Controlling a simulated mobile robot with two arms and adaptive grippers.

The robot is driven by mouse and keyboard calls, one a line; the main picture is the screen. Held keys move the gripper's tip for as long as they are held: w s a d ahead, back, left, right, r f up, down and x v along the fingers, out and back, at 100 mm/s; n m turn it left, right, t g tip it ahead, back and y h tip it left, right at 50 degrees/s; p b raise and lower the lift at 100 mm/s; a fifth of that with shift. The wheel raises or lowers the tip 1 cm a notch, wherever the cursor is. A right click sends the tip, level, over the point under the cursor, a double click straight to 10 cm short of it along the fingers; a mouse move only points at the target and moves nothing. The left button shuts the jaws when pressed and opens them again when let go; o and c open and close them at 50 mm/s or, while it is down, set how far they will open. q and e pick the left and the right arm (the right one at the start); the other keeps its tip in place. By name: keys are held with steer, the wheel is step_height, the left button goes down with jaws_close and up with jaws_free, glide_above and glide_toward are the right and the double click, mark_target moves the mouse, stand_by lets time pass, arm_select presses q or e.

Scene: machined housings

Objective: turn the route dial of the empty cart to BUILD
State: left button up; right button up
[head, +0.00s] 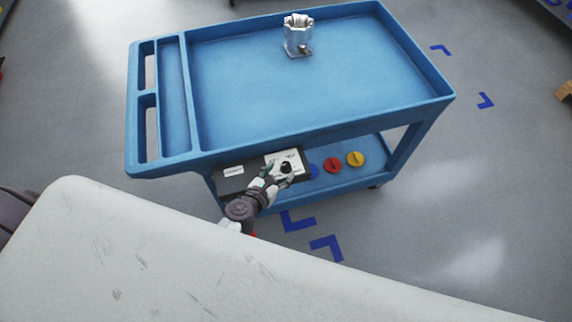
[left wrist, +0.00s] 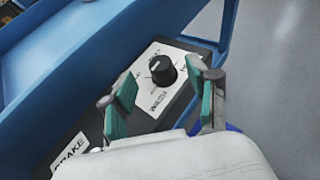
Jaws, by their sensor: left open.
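The blue cart (head: 160,168) stands in front of me, with a metal housing (head: 298,36) on its top tray. On its near side is a dark control box (head: 232,182) with a white dial plate (head: 296,156). The route dial (left wrist: 162,69) is a black round knob on that plate; in the head view the dial (head: 286,168) is partly framed by my fingers. My left gripper (head: 279,176) is open at the dial; in the left wrist view its fingertips (left wrist: 170,84) lie on either side of the knob, with gaps. The plate's small lettering is hard to read. My right gripper is out of view.
A white BRAKE label (left wrist: 70,155) is on the same box. Blue corner marks (head: 326,246) are on the floor. The floor right of the cart is mostly clear.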

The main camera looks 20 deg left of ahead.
mark_target(285, 166)
arm_select(q)
steer(key=x, duration=0.4)
steer(key=shift+b, duration=0.4)
steer(key=shift+w+f, duration=0.15)
steer(key=shift+w, duration=0.15)
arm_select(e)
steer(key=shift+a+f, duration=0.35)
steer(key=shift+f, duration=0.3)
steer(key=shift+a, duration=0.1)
arm_select(q)
jaws_close()
